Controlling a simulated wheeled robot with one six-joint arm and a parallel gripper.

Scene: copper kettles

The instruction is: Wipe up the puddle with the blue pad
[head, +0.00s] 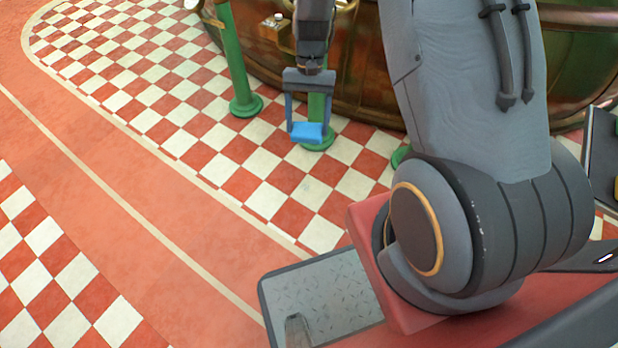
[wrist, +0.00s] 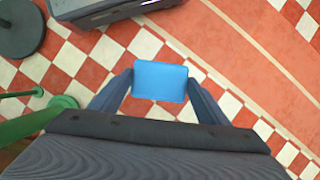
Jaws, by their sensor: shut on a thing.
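My gripper (head: 307,131) is shut on the blue pad (head: 307,133) and holds it in the air above the checkered floor. In the wrist view the pad (wrist: 160,81) sits between the two fingers, with its flat face showing. In the head view the pad overlaps the foot of a green post; I cannot tell how far apart they are. I cannot make out a puddle in either view; a faint darker patch on the tiles in the head view is too unclear to name.
Green posts (head: 236,60) with round bases stand before a large copper kettle (head: 360,70) at the back. A salmon-coloured lane (head: 130,190) with pale lines crosses the floor at left. The checkered floor (head: 180,95) left of the posts is clear.

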